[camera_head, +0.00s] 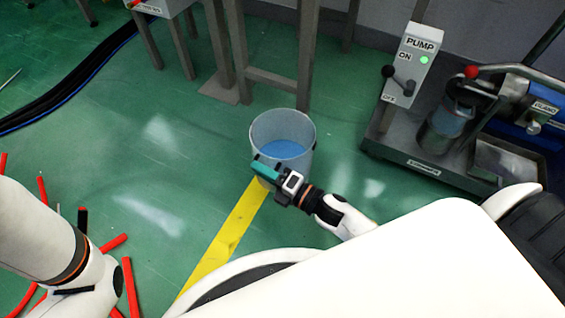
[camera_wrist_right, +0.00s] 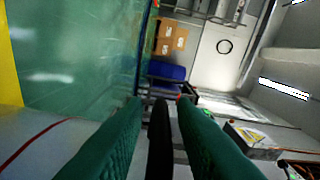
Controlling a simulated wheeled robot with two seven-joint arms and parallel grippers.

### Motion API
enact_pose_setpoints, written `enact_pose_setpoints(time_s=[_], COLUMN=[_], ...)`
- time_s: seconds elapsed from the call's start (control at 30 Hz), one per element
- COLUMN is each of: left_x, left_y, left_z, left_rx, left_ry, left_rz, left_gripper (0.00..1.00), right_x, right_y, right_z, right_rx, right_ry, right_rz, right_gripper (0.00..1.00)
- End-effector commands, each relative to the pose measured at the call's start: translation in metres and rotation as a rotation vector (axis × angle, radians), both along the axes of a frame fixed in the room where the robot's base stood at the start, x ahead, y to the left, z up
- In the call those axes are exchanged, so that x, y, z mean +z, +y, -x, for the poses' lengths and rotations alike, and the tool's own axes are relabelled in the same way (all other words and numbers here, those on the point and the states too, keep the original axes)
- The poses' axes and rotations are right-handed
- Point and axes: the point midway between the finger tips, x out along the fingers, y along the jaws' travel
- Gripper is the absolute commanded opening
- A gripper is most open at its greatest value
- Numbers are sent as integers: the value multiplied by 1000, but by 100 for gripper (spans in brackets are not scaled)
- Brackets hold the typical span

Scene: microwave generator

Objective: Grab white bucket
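The bucket (camera_head: 309,150), pale grey-white and partly see-through, stands upright on the green floor in the middle of the head view. Something blue shows inside it. My right gripper (camera_head: 264,171) is at its near left side, overlapping the front wall in the picture; I cannot tell whether they touch. In the right wrist view, the green fingers (camera_wrist_right: 159,103) stand apart with a dark strip between them, which I cannot identify. A grey surface with a red line lies beside them at lower left. My left arm enters at the left, but its gripper is not visible.
A pump station (camera_head: 420,160) with a lever panel (camera_head: 408,65) stands at right. Grey metal legs (camera_head: 272,78) rise behind the bucket. Red sticks (camera_head: 130,285) lie at lower left, and dark cables (camera_head: 75,85) at upper left. The floor left of the bucket is clear.

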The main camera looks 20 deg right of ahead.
Motion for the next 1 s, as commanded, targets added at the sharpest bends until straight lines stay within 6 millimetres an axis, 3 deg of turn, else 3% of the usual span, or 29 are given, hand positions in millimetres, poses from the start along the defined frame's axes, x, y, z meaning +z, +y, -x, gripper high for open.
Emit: enact_pose_setpoints(time_s=[0.03,0.13,1.0], left_x=[0,0,0], left_y=[0,0,0], left_z=[0,0,-1], left_rx=[0,0,1], left_ry=[0,0,2], left_rz=[0,0,0], left_gripper=[52,52,52], right_x=[0,0,0], right_y=[0,0,0], right_z=[0,0,0], right_rx=[0,0,-1], right_ry=[0,0,-1], right_rz=[0,0,3], right_gripper=[16,0,0])
